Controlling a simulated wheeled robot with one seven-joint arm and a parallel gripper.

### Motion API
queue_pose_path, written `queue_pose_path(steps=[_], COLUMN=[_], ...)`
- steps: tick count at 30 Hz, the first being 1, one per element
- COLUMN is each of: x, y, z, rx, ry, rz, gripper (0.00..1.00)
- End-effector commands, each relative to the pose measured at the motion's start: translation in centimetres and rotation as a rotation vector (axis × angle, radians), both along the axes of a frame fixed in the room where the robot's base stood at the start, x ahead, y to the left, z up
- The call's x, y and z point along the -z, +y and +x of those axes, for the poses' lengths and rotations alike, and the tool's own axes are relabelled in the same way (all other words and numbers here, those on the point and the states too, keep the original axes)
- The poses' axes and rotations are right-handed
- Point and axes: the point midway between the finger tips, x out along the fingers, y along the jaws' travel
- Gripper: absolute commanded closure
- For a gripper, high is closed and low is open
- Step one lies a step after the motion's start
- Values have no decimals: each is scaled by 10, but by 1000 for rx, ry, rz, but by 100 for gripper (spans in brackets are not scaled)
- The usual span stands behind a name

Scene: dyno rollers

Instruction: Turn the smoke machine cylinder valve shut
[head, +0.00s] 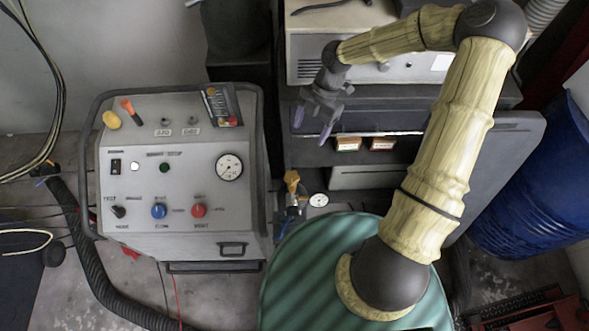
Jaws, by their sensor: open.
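The smoke machine (190,228) is a grey cabinet with a sloped control panel and a dark tube frame, at the left. To its right, a small orange-yellow valve handle (291,178) stands upright on a fitting with blue and metal parts (293,210). A small round gauge (318,200) sits beside it. The cylinder body under the fitting is not clearly visible. My gripper (312,128) is open and empty, pointing down, above and slightly right of the valve handle in the picture. It is apart from the handle.
A blue drum (535,190) is at the right. A black ribbed hose (95,265) and cables lie on the floor at left.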

Motion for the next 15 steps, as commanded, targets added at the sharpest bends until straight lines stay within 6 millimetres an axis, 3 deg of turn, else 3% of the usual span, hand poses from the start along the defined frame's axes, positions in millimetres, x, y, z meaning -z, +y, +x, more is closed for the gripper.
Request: queue_pose_path(steps=[15], x=[9], y=[3], z=[-2], rx=[-14], ry=[-1], rz=[7], gripper=[31])
